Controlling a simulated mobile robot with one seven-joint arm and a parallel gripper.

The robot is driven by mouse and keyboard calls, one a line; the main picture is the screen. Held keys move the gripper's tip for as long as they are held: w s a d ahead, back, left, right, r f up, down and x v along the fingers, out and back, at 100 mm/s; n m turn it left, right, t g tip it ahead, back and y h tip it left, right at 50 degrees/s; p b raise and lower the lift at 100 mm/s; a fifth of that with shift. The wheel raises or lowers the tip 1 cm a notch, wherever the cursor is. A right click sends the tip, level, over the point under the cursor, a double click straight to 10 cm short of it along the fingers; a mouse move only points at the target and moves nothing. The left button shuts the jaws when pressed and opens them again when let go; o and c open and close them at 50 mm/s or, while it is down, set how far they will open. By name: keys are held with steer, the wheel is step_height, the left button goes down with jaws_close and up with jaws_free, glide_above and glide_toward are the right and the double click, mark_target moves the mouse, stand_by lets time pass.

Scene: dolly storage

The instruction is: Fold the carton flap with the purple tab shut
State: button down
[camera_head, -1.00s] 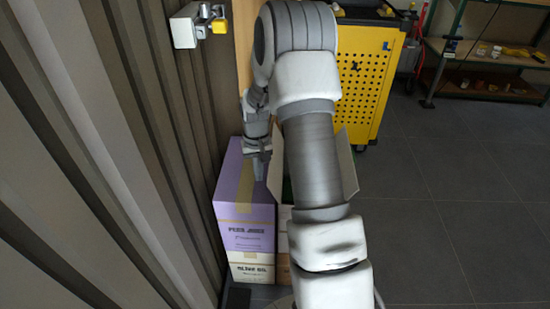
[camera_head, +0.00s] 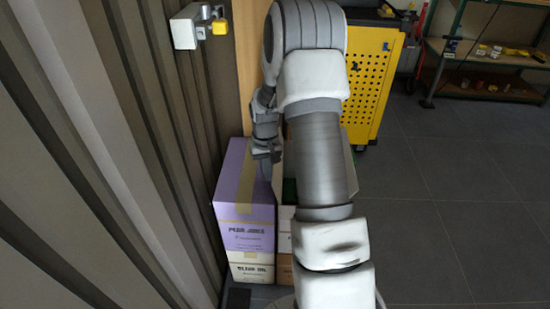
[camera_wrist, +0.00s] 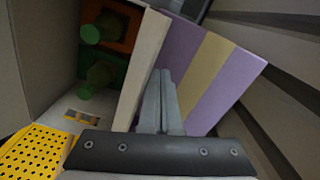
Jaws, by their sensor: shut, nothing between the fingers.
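The open carton (camera_head: 284,243) stands to the right of a purple-topped box in the head view, mostly hidden behind my arm. In the wrist view, green bottle-like items (camera_wrist: 100,70) show inside it. A pale carton panel (camera_wrist: 142,65) stands between these items and the purple box. A grey-looking panel (camera_wrist: 25,65) rises on the far left of the wrist view. I see no purple tab, so I cannot tell which flap bears it. My gripper (camera_wrist: 160,74) is shut and empty, beside the pale panel; whether they touch is unclear. It also shows in the head view (camera_head: 266,175).
The purple box (camera_head: 232,185) with a tan tape strip stands on a white box (camera_head: 250,267), close to the ribbed wall (camera_head: 120,150) on the left. A yellow perforated cabinet (camera_head: 370,80) stands behind. The floor (camera_head: 455,210) to the right is clear.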

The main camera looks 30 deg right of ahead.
steer(key=shift+s+d, duration=0.75)
steer(key=shift+d, duration=0.35)
steer(key=shift+s+d+p, duration=0.25)
steer(key=shift+s+d, duration=0.45)
steer(key=shift+d, duration=0.35)
steer(key=shift+s+d+p, duration=0.2)
steer(key=shift+s+d, duration=0.5)
steer(key=shift+d, duration=0.35)
steer(key=shift+s+d+f+b, duration=0.35)
steer(key=shift+d+f, duration=0.2)
steer(key=shift+f, duration=0.1)
steer(key=shift+s+d+f+b, duration=0.35)
steer(key=shift+d+f, duration=0.15)
steer(key=shift+f, duration=0.1)
step_height(320, 180, up, 9)
steer(key=p, duration=0.6)
steer(key=shift+p, duration=0.4)
